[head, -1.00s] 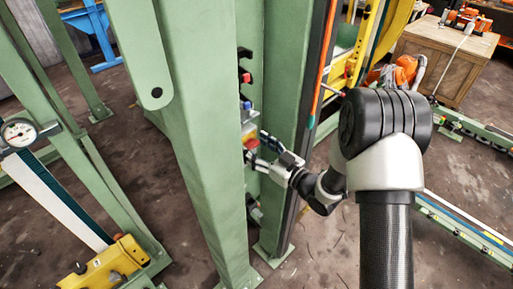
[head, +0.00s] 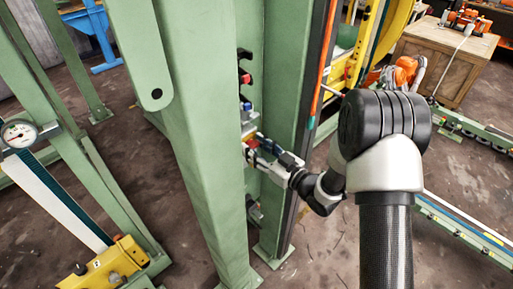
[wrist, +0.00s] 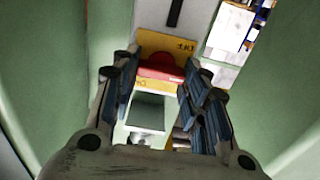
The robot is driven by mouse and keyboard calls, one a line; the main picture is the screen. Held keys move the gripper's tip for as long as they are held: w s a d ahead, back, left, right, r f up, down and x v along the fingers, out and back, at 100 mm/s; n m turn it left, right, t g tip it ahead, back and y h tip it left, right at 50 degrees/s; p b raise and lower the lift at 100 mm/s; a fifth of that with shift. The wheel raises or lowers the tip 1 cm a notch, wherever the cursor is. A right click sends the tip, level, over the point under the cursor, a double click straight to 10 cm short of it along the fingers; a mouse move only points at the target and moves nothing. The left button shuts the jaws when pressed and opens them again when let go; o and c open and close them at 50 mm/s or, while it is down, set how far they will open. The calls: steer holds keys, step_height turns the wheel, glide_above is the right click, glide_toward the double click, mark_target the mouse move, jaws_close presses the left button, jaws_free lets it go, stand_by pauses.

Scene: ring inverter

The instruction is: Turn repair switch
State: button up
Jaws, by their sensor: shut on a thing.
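The repair switch is a red knob (wrist: 160,72) on a yellow plate (wrist: 165,42), seen between the fingertips in the wrist view. In the head view only a bit of its red (head: 251,144) shows beside the fingers. My gripper (head: 256,148) reaches in from the right between the green columns and is shut on the red knob. Its two fingers also frame the knob in the wrist view (wrist: 161,70). The fingers hide parts of the knob's sides, and its exact turn angle is hard to tell.
A thick green column (head: 195,130) stands close to the left of the gripper and another (head: 287,110) close to its right. Above the switch are a red knob (head: 245,78) and a small blue one (head: 246,105). The gap between the columns is narrow.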

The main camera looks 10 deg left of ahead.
steer(key=shift+c, duration=0.2)
steer(key=m+p, duration=0.1)
steer(key=m, duration=0.3)
steer(key=shift+w+m, duration=0.1)
steer(key=shift+m, duration=0.3)
steer(key=m+p, duration=0.1)
steer(key=m, duration=0.3)
steer(key=shift+d+m, duration=0.1)
steer(key=shift+m, duration=0.2)
steer(key=m+p, duration=0.1)
steer(key=m, duration=0.3)
steer(key=shift+w+f+p, duration=0.1)
steer(key=shift+p, duration=0.3)
steer(key=shift+f+m+p, duration=0.15)
steer(key=shift+m+p, duration=0.5)
steer(key=shift+m, duration=1.55)
steer(key=o, duration=1.1)
steer(key=shift+d, duration=0.1)
